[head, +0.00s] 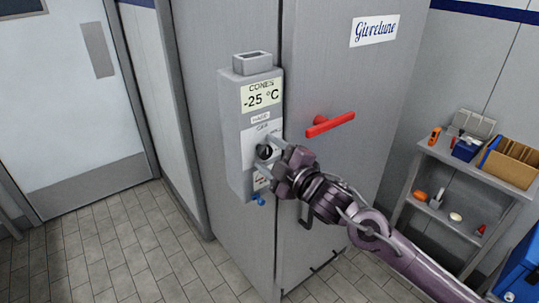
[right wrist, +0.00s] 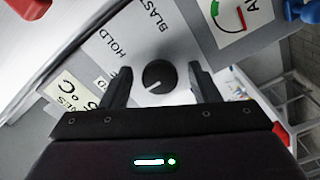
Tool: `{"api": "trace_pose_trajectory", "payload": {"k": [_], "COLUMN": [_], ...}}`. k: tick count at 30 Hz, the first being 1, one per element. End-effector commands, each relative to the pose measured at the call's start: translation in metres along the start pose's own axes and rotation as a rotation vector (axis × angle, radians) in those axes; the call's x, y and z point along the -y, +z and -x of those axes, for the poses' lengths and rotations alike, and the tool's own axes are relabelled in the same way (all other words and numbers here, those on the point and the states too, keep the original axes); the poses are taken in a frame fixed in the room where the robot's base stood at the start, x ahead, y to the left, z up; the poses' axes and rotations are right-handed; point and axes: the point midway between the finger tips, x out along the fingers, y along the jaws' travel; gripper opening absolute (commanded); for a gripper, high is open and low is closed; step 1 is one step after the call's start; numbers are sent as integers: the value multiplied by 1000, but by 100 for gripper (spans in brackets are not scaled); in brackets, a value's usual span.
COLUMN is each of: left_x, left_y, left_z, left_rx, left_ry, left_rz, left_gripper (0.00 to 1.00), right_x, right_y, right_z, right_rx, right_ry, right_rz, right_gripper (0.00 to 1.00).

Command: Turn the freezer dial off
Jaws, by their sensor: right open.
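The freezer dial (right wrist: 159,76) is a round black knob with a pale pointer line, on a light panel marked HOLD and BLAST in the right wrist view. It also shows in the head view (head: 264,152), on the grey control box (head: 237,165) on the freezer front (head: 310,75). My right gripper (right wrist: 160,84) is open, with one finger on each side of the dial. Gaps show between the fingers and the knob in the right wrist view. In the head view my right gripper (head: 275,158) is at the dial and partly covers the panel. My left gripper is out of view.
A red handle (head: 330,124) sticks out from the freezer door, right of the control box. A blue knob (head: 258,199) hangs under the box. A shelf (head: 460,160) with small items and a cardboard box (head: 508,165) stands at right. The tiled floor (head: 110,250) at left is clear.

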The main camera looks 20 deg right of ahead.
Motion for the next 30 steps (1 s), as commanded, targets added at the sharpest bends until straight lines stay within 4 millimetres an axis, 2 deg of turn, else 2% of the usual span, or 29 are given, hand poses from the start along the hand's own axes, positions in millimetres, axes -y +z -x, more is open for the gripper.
{"api": "trace_pose_trajectory", "payload": {"k": [5,12,18,30], "left_x": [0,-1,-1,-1], "left_y": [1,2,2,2], "left_z": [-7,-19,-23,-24], "left_rx": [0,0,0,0], "left_ry": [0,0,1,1], "left_rz": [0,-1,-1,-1], "left_gripper": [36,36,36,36], "right_x": [2,4,2,0], "right_y": [2,2,2,0], "right_z": [15,53,71,78], "right_rx": [1,0,2,0], "right_ry": [-1,-3,-2,0], "right_rz": [2,4,1,1], "right_gripper": [56,56,56,56]}}
